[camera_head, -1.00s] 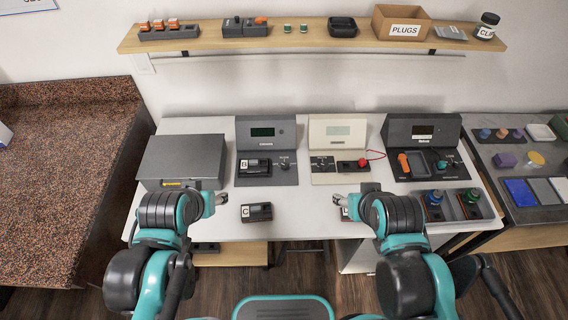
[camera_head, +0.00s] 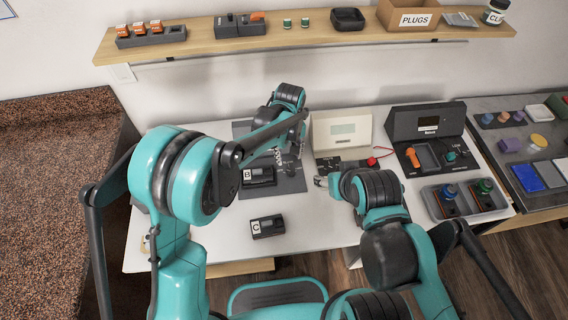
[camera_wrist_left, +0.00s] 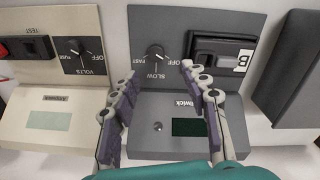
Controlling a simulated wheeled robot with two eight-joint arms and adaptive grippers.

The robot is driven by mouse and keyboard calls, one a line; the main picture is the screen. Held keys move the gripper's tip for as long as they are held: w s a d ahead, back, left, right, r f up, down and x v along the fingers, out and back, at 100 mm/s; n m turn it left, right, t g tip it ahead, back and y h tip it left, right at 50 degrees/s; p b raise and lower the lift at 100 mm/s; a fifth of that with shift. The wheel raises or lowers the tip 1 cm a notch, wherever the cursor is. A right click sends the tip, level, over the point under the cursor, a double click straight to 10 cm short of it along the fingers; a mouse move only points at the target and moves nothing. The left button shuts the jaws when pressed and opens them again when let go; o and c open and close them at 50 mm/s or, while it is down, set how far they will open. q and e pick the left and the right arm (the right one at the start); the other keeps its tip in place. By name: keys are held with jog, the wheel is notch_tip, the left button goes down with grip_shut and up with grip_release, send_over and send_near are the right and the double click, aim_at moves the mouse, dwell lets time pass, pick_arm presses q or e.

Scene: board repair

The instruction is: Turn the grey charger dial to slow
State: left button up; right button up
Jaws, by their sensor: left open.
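The grey charger (camera_wrist_left: 165,115), with a dark screen, shows upside down in the left wrist view. Its small dark dial (camera_wrist_left: 156,52) sits on the panel among the labels FAST, OFF and SLOW. The pointer seems turned towards OFF, but it is too small to be sure. My left gripper (camera_wrist_left: 158,74) is open, its fingers on either side of the dial's line and apart from it. In the head view my left gripper (camera_head: 288,152) hangs over the charger panel (camera_head: 292,184), hiding much of it. My right gripper (camera_head: 321,181) is near the cream device, its jaws too small to read.
A black module marked B (camera_head: 259,175) sits in the charger's slot beside the dial. A module marked C (camera_head: 268,226) lies on the white table (camera_head: 330,235). The cream device (camera_head: 342,132) with a red knob and the dark station (camera_head: 427,122) stand to the right.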

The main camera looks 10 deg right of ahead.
aim_at(290, 171)
pick_arm(q)
jog(key=shift+w+d+f, duration=0.15)
jog(key=shift+d+f, duration=0.25)
jog(key=shift+f, duration=0.55)
notch_tip(290, 171, down, 7)
jog(key=b, duration=0.2)
jog(key=shift+b, duration=0.4)
jog(key=shift+c, duration=0.3)
grip_shut()
